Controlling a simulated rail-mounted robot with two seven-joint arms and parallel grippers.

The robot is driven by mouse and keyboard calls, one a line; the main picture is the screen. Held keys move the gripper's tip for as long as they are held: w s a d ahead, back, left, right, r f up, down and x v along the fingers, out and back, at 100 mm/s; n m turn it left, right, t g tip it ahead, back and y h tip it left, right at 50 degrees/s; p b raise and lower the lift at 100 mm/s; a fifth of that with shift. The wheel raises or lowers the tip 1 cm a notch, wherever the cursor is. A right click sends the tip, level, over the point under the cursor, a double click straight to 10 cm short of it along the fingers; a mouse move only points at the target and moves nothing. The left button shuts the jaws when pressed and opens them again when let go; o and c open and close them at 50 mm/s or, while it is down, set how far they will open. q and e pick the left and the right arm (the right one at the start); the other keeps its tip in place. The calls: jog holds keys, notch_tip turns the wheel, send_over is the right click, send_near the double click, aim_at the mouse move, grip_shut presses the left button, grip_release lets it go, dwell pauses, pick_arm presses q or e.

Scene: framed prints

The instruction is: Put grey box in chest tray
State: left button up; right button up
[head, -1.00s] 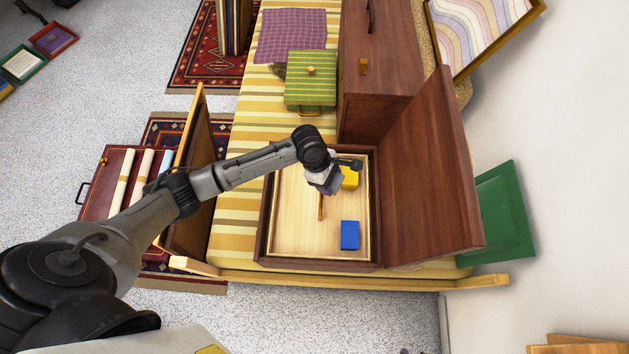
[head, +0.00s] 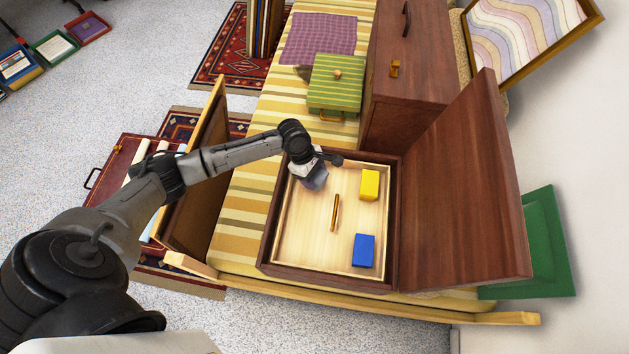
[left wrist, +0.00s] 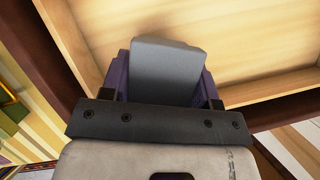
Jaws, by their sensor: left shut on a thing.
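My left gripper (head: 315,181) is over the far left part of the chest tray (head: 308,243), pointing down. It is shut on the grey box (left wrist: 166,70), which shows between its fingers in the left wrist view. In the head view the gripper mostly hides the box. The tray is pale wood inside a dark wooden chest (head: 265,247) with its lid (head: 465,185) open to the right. I cannot tell whether the box touches the tray floor. My right gripper is not in view.
In the tray lie a yellow block (head: 369,185), a blue block (head: 363,250) and a thin brass-coloured bar (head: 335,212). A green striped box (head: 335,83) and a dark wooden case (head: 410,75) stand behind. The tray's near left floor is clear.

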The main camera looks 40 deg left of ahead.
aim_at(315, 181)
pick_arm(q)
notch_tip(315, 181, down, 3)
jog(key=shift+f+b, duration=0.1)
jog(key=shift+b, duration=0.8)
jog(key=o, duration=0.9)
jog(key=shift+o, duration=0.5)
